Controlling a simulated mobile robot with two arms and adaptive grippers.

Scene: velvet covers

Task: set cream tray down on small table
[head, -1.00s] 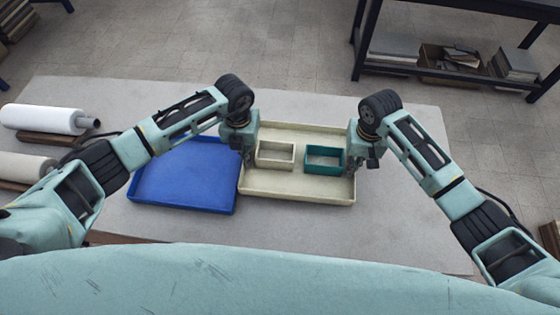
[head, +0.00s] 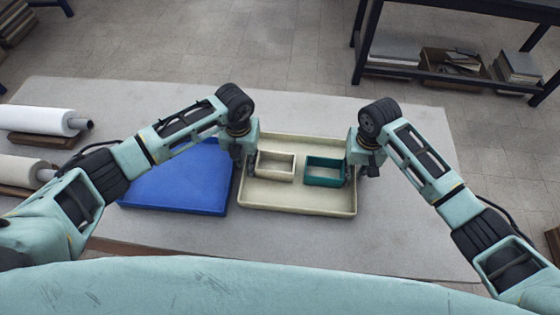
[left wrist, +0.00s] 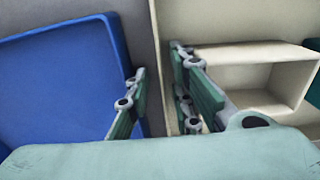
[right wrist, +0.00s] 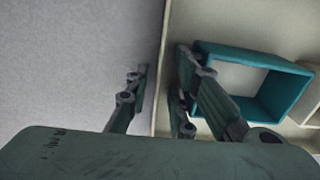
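The cream tray (head: 300,208) is level above or on the grey table (head: 400,230), beside the blue tray; I cannot tell whether it touches the tabletop. It holds a small cream box (head: 276,166) and a teal box (head: 324,172). My left gripper (head: 246,160) has its fingers on both sides of the tray's left wall, which shows in the left wrist view (left wrist: 155,40). My right gripper (head: 355,165) straddles the right wall, seen in the right wrist view (right wrist: 164,60).
The blue tray (head: 178,183) lies on the table close left of the cream tray. White rolls (head: 38,120) on wooden stands are at the table's left edge. The tabletop to the right is clear. A dark shelf (head: 450,75) stands beyond the table at the back right.

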